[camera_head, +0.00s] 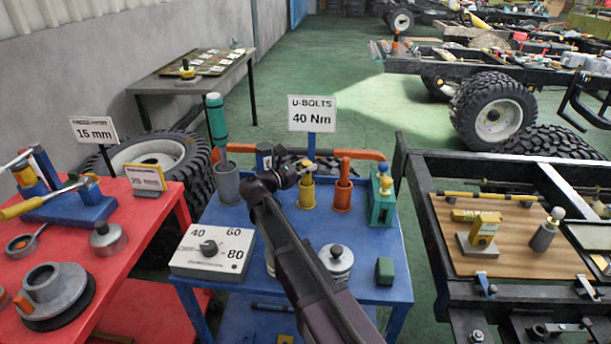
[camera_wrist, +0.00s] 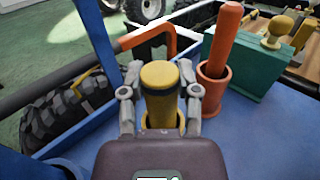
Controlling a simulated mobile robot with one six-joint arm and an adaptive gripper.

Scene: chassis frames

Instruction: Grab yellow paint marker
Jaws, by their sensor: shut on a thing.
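The yellow paint marker (camera_wrist: 160,75) stands upright in the wrist view, a yellow cylinder with a dark band below its top. Its lower part is in or in front of a yellow cup; where one ends is hard to tell. The yellow cup (camera_head: 306,196) shows on the blue table in the head view. My gripper (camera_wrist: 160,95) has one finger on each side of the marker and is shut on it. In the head view my gripper (camera_head: 304,174) is right above the yellow cup, and the marker is mostly hidden there.
An orange cup with an orange marker (camera_wrist: 212,80) stands close to the right. A green block holder (camera_head: 382,199) is beyond it. A grey cup with a green bottle (camera_head: 217,118) stands left. A dial box (camera_head: 213,251) sits at front left.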

